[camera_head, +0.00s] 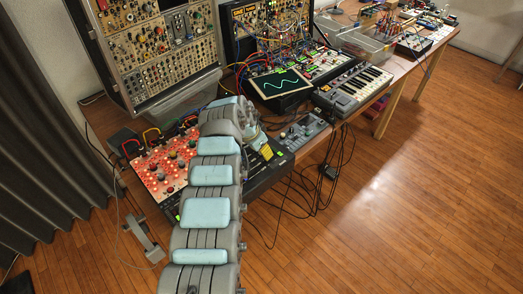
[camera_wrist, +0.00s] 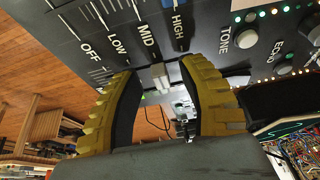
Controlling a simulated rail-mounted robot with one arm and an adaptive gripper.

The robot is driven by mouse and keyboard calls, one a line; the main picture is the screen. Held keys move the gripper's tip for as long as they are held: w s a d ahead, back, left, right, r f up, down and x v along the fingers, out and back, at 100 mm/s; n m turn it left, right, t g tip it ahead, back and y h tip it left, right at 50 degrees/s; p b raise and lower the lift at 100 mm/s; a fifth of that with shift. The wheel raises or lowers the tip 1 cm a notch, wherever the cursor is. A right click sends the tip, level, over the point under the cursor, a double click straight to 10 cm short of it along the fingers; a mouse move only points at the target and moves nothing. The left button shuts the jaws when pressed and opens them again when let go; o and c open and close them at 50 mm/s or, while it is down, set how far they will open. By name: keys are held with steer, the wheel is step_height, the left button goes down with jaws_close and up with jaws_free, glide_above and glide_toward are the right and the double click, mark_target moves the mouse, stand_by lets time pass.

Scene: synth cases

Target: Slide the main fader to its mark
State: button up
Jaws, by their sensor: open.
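The dark fader console (camera_head: 277,160) lies on the near part of the table, partly hidden by my arm. In the wrist view its panel (camera_wrist: 215,60) carries the labels OFF, LOW, MID and HIGH beside a row of tick marks. A pale fader cap (camera_wrist: 160,76) shows near the MID and HIGH labels. My gripper (camera_wrist: 158,69) has yellow ribbed fingers, open, one on each side of this cap. Whether either finger touches the cap I cannot tell. In the head view my gripper (camera_head: 262,143) is over the console, its fingertips unclear.
A red panel with knobs and cables (camera_head: 163,165) lies left of my arm. A small grey mixer (camera_head: 305,131) and a keyboard (camera_head: 353,88) are to the right. A screen with a green wave (camera_head: 281,83) stands behind. Cables hang off the table's front edge.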

steer(key=v, duration=1.2)
steer(key=shift+f, duration=0.1)
stand_by(0.5)
